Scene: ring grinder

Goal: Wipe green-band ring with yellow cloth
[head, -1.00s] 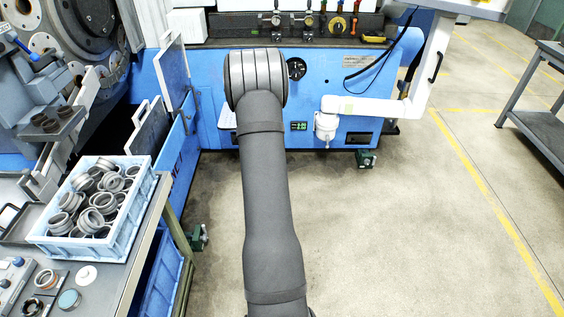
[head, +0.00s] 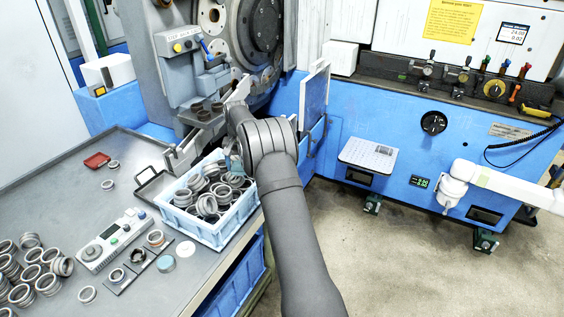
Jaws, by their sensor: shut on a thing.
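My arm reaches up from the bottom of the head view and bends at a dark grey joint. Its end lies by the far right corner of the blue crate (head: 238,232), and part of my gripper (head: 233,160) shows there as a small grey piece. The fingertips and anything between them are hidden behind my arm and the crate's edge. Many grey metal rings (head: 208,205) lie heaped in the crate. Single rings, one with an orange-brown tone (head: 155,238), sit on small plates at the bench's front. I cannot make out a green band on any ring. No yellow cloth is visible.
A control box (head: 112,238) stands on the grey bench (head: 75,195), with several loose rings (head: 35,270) at left.

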